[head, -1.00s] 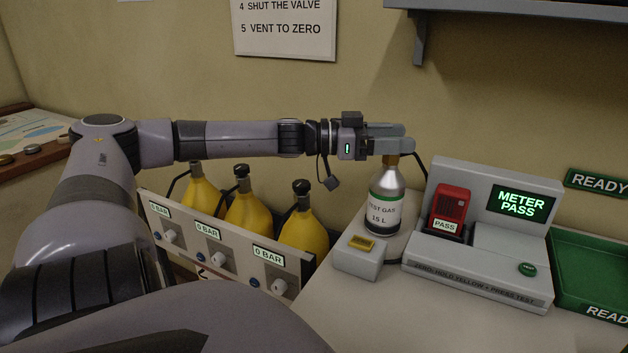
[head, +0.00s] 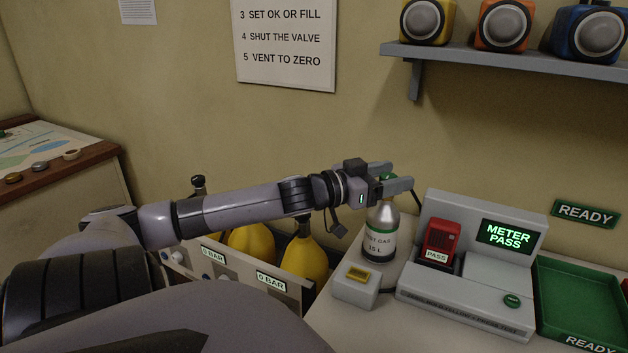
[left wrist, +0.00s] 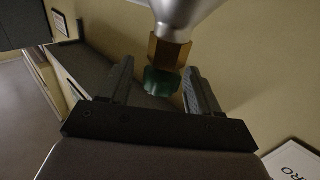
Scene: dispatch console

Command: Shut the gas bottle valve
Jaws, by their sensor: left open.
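The gas bottle (head: 379,236), silver with a "TEST GAS 15 L" label, stands upright on the counter. In the left wrist view the green valve knob (left wrist: 162,82) sits on a brass neck (left wrist: 170,52), between the two fingers with gaps at both sides. My left gripper (head: 392,178) is open around the knob; it also shows in the left wrist view (left wrist: 158,88). My right gripper is not in view.
A grey test station (head: 465,295) reading "METER PASS" holds a red meter (head: 438,241) right of the bottle. A green tray (head: 580,300) is at the right. Yellow cylinders (head: 305,258) stand behind a gauge panel at left.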

